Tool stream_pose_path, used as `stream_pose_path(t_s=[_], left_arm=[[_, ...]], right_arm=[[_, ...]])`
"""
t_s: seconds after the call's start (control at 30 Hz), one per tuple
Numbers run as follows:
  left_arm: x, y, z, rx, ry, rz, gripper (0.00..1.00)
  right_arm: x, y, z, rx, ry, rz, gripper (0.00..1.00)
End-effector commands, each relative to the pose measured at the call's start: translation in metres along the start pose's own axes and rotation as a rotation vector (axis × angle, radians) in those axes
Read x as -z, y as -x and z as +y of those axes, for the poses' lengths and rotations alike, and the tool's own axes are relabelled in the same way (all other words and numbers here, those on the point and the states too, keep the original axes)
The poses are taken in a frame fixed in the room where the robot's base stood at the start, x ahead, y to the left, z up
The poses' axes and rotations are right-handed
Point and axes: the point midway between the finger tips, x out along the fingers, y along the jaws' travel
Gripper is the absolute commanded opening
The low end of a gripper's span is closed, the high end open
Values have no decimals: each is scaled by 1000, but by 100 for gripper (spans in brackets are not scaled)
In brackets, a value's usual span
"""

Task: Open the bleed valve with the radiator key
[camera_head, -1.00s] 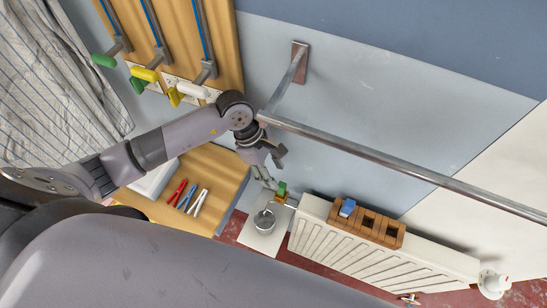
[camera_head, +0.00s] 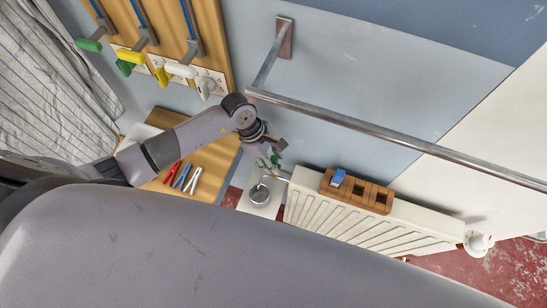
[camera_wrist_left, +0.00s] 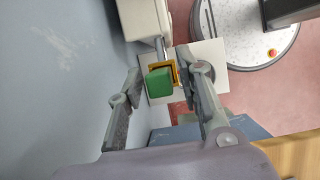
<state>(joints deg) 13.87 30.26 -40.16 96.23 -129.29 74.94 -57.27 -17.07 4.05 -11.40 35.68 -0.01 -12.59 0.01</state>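A green block-shaped handle (camera_wrist_left: 160,82) with a square brass-coloured part (camera_wrist_left: 174,66) sits at the end of a short metal stub from the radiator's end. It looks like the radiator key on the bleed valve, but I cannot tell how it is seated. My left gripper (camera_wrist_left: 160,76) is open, with one finger on each side of the green handle. The right-hand finger is close to it; the left-hand finger is clearly apart. In the head view the left gripper (camera_head: 268,162) is at the radiator's left end, partly covering the green handle (camera_head: 276,159). My right gripper is out of view.
The white radiator (camera_head: 370,223) carries a wooden slotted block (camera_head: 375,196) with a blue piece (camera_head: 338,178). A metal cup (camera_head: 260,193) stands on a white plate (camera_head: 272,207) below the valve. A metal rail (camera_head: 390,135) runs along the wall. Pliers-like tools (camera_head: 182,178) lie on a wooden table.

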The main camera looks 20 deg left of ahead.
Motion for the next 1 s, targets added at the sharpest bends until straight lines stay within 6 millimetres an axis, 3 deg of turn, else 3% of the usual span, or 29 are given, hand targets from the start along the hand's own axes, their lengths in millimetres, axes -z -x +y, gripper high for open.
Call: stream_pose_path(t_s=[0.13, 0.43, 0.77, 1.0], left_arm=[[0, 0, 0, 0, 0, 0, 21], [0, 0, 0, -1, 0, 0, 1], [0, 1, 0, -9, 22, 1, 0], [-1, 2, -1, -72, 174, 1, 0]], right_arm=[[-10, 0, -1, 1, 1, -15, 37], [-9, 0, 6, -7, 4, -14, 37], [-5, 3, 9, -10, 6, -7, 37], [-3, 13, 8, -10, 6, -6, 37]])
